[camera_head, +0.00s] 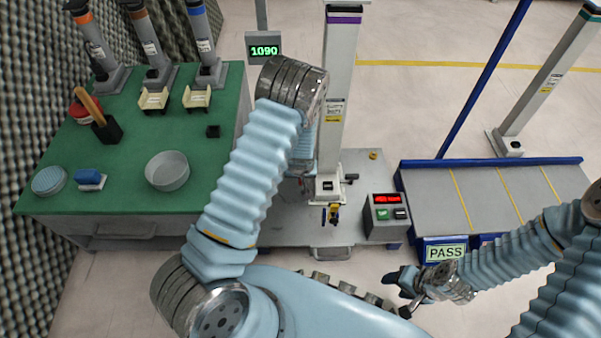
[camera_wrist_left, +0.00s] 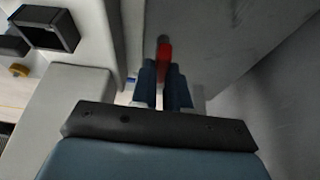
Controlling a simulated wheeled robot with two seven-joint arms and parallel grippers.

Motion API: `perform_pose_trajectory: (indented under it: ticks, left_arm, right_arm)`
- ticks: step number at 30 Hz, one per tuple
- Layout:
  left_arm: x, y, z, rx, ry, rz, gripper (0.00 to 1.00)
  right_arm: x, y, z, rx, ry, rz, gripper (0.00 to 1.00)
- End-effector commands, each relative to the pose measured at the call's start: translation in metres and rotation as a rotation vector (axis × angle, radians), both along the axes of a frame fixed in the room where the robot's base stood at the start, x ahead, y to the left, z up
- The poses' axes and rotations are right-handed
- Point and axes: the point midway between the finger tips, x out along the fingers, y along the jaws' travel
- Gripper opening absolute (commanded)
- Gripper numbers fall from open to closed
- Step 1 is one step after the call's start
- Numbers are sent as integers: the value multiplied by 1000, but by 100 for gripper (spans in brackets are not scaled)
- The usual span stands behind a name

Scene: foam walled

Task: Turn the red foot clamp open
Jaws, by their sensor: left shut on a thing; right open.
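The red foot clamp (camera_wrist_left: 163,60) shows in the left wrist view as a narrow red lever standing upright. My left gripper (camera_wrist_left: 164,82) has its two blue fingers on either side of it and is shut on it. In the head view my own left arm hides the clamp and the left fingertips, which lie low beside the white column (camera_head: 339,100). My right gripper (camera_head: 398,294) is open and empty at the lower right, in front of the PASS display.
A grey table carries the column, a control box (camera_head: 386,216) with a red display, and a yellow knob (camera_head: 373,155). A green bench (camera_head: 120,190) with a round bowl (camera_head: 167,171) stands at left. A blue-edged conveyor (camera_head: 490,205) lies at right. Floor shows between them and me.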

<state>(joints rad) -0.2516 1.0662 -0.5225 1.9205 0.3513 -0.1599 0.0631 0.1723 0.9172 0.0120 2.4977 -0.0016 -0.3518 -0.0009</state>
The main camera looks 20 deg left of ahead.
Motion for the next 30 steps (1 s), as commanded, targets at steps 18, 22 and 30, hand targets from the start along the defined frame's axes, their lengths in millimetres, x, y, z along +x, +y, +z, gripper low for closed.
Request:
perform_pose_trajectory:
  ticks: [18, 22, 30]
  left_arm:
    - [0, 0, 0, 0, -1, 48, 0]
    - [0, 0, 0, 0, -1, 48, 30]
    - [0, 0, 0, 0, 0, 47, 40]
  right_arm:
    - [0, 0, 2, 0, 1, 0, 55]
    - [0, 0, 2, 0, 1, 0, 55]
    - [0, 0, 2, 0, 1, 0, 55]
